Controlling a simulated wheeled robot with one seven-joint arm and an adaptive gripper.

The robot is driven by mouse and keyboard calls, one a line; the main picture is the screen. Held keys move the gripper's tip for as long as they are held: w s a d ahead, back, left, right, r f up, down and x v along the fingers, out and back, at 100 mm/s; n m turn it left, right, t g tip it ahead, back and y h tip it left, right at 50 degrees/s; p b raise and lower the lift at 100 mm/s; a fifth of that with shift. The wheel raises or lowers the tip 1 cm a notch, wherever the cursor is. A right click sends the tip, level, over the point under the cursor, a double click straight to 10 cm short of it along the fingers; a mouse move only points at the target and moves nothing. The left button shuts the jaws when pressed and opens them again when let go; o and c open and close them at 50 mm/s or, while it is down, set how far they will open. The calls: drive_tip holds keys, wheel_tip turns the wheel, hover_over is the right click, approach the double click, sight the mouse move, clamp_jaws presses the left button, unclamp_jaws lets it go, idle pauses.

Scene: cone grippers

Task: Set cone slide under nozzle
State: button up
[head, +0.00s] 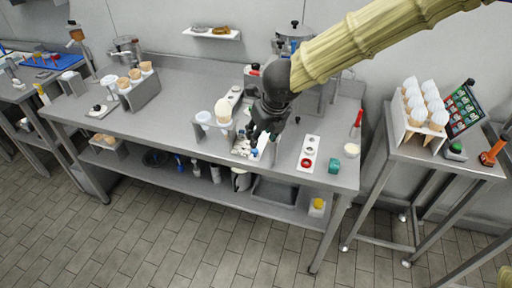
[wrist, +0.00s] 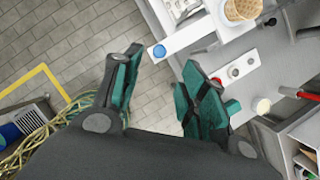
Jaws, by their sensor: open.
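My gripper (head: 262,135) is over the front middle of the steel table, with its jaws apart and nothing visible between them. In the wrist view its two green-padded fingers (wrist: 160,72) spread on either side of a gap. A white slide (wrist: 183,38) with a blue knob (wrist: 159,51) lies just beyond the fingertips, apart from them. In the head view the blue knob (head: 254,153) shows just below the gripper near the table's front edge. A wafer cone (wrist: 243,9) shows at the top of the wrist view. I cannot make out the nozzle behind my arm.
A holder with cones (head: 140,93) stands left; a rack of wrapped cones (head: 403,130) stands on the right side table (head: 400,155).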

sight(255, 150)
drive_tip(key=x, duration=0.9)
drive_tip(key=shift+p, duration=0.35)
clamp_jaws()
